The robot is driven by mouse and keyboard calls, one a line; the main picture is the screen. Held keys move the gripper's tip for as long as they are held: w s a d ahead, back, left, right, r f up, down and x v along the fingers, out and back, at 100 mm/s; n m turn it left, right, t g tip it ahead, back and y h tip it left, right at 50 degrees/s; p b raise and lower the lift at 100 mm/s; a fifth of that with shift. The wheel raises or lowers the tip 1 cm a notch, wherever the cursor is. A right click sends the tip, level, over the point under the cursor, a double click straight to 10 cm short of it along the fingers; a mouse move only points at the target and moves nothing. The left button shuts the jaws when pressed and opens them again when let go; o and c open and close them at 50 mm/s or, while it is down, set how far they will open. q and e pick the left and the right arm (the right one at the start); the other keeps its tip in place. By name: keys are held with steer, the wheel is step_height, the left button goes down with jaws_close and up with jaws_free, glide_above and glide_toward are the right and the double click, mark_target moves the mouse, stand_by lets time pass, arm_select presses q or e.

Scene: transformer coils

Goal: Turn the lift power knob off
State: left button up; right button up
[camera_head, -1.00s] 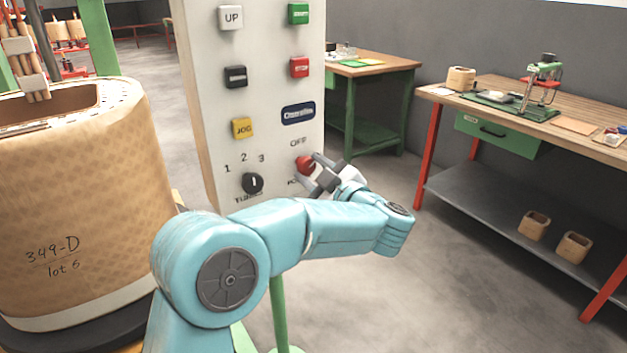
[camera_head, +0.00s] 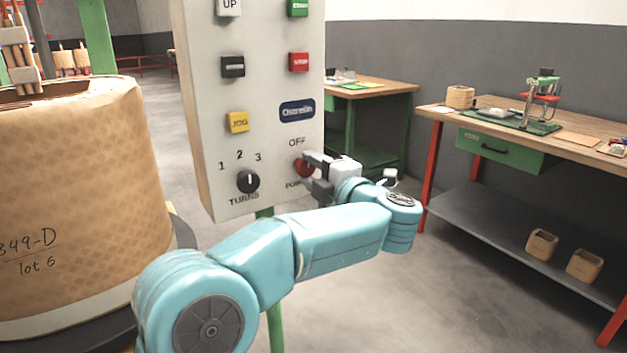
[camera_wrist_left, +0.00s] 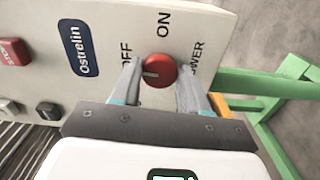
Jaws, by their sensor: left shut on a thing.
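The red power knob (camera_head: 304,168) sits at the lower right of the white control panel (camera_head: 270,145), below the word OFF. In the left wrist view the knob (camera_wrist_left: 158,70) is round and red with a pale pointer line, between the labels OFF, ON and POWER. The pointer line is directed toward the OFF side. My left gripper (camera_head: 312,174) is at the panel with its two fingers on either side of the knob, shut on it; the fingers (camera_wrist_left: 159,78) also flank it in the left wrist view. My right gripper is not in view.
Above the knob are a blue nameplate (camera_head: 297,111), a red STOP button (camera_head: 299,62) and a yellow JOG button (camera_head: 238,122). A black turns knob (camera_head: 248,182) is to the left. A large wrapped coil (camera_head: 75,200) stands left of the panel. A workbench (camera_head: 590,140) is at the right.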

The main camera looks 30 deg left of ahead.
arm_select(q)
steer(key=shift+n+b, duration=0.3)
steer(key=shift+n, duration=0.2)
steer(key=o, duration=1)
steer(key=shift+o, duration=0.2)
steer(key=shift+d, duration=0.1)
steer(key=p+v, duration=0.2)
steer(key=v, duration=1.4)
steer(key=shift+d, duration=0.1)
